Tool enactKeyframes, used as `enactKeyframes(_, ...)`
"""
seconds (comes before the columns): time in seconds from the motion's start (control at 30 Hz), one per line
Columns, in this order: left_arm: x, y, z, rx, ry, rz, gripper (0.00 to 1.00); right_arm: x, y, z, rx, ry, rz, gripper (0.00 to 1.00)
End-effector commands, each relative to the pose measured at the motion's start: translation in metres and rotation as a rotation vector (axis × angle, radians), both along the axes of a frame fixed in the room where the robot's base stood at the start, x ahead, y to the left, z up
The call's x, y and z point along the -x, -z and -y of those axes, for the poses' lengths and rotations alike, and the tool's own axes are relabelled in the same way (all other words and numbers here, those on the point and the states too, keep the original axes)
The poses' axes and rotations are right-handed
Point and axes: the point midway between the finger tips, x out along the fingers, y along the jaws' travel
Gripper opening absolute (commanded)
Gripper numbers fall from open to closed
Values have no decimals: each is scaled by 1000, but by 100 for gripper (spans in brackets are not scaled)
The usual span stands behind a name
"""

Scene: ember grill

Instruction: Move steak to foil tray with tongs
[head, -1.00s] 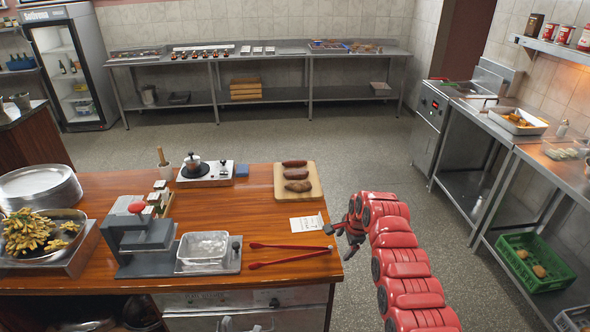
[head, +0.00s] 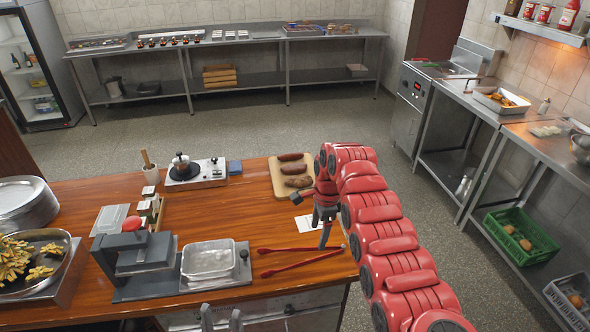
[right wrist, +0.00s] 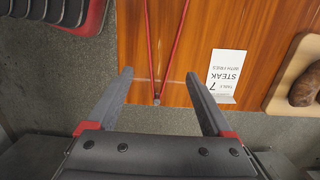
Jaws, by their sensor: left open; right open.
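Red tongs (head: 300,262) lie on the wooden counter (head: 215,215), their arms spread in a V. The foil tray (head: 208,260) sits to their left and looks empty. Several brown pieces of meat lie on a cutting board (head: 279,190) behind; the nearest (head: 298,182) may be the steak. My right gripper (head: 321,232) is open, pointing down by the counter's right edge. In the right wrist view, the joined end of the tongs (right wrist: 157,98) shows between its fingers; I cannot tell the height gap. My left gripper (head: 221,319) is open at the bottom edge, partly cut off.
An order card (right wrist: 225,75) reading steak with fries lies beside the tongs. A grey press (head: 135,255) stands left of the tray. A small burner with a pot (head: 181,168) stands behind. The counter's middle is clear.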

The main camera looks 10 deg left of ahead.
Motion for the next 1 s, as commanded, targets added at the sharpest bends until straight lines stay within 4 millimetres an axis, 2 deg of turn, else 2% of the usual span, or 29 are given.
enactKeyframes(0.27, 0, 13, 0, 0, 0, 0, 50, 2, 24, -2, 1, -1, -4, 85)
enactKeyframes(0.5, 0, 39, 0, 0, 0, 0, 50, 2, 61, -6, 0, -1, -1, 85)
enactKeyframes(0.7, 0, 57, 0, 0, 0, 0, 50, 3, 84, -9, 0, -2, 0, 85)
enactKeyframes(1.0, 0, 59, 0, 0, 0, 0, 50, 3, 88, -9, 0, -1, 0, 85)
